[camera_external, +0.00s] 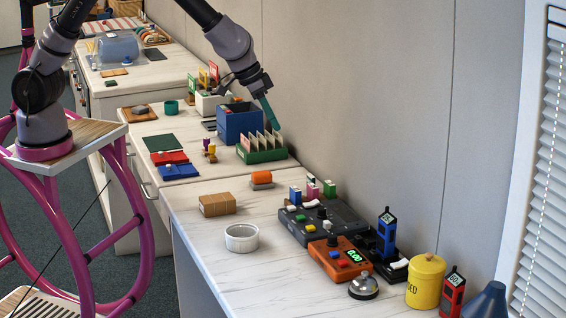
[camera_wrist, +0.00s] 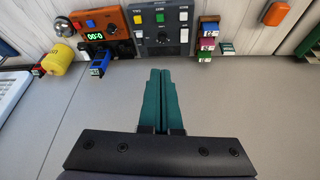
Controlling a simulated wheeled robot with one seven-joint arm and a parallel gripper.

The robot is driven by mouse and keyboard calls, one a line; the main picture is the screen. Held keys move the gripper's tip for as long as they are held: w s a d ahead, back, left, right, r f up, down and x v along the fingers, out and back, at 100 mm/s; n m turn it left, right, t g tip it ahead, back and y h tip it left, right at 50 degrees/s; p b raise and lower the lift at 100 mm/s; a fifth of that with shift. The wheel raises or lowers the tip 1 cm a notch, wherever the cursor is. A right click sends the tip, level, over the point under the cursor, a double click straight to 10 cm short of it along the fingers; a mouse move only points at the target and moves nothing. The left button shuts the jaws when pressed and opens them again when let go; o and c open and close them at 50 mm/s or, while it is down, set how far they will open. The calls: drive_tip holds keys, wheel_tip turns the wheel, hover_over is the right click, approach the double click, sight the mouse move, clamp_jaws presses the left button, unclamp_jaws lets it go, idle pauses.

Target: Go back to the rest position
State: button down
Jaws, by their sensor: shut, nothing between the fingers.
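My gripper (camera_external: 270,114) has teal fingers and hangs at the end of my arm, close to the wall. In the external view its fingertips show just above or behind the green rack (camera_external: 262,155) with upright cream dividers; I cannot tell whether they touch it. In the wrist view the gripper (camera_wrist: 161,72) has its two fingers together and nothing between them. The fingers appear over the grey wall surface there, with the counter items beyond their tips.
A blue bin (camera_external: 238,124) stands beside the green rack. The dark control panel (camera_external: 322,222), orange timer box (camera_external: 338,262), yellow canister (camera_external: 425,283) and white bowl (camera_external: 241,238) sit on the near counter. The wall (camera_external: 350,100) is close behind. Open air lies above the counters.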

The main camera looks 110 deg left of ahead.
drive_tip(key=s+d+r+m+t+h, duration=0.1)
drive_tip(key=s+d+r+m, duration=0.2)
drive_tip(key=s+d+r, duration=0.6)
drive_tip(key=s+d+r+m+t, duration=0.1)
drive_tip(key=s+d+r+m, duration=0.35)
drive_tip(key=r, duration=0.65)
drive_tip(key=s+d+r+m, duration=0.1)
drive_tip(key=s+d, duration=0.3)
drive_tip(key=s, duration=0.6)
drive_tip(key=s+d+r+m, duration=0.2)
drive_tip(key=s+d+r, duration=0.1)
drive_tip(key=s, duration=0.7)
drive_tip(key=shift+s+d+r+t, duration=0.2)
drive_tip(key=shift+d+r+t, duration=0.1)
drive_tip(key=shift+d+t, duration=0.1)
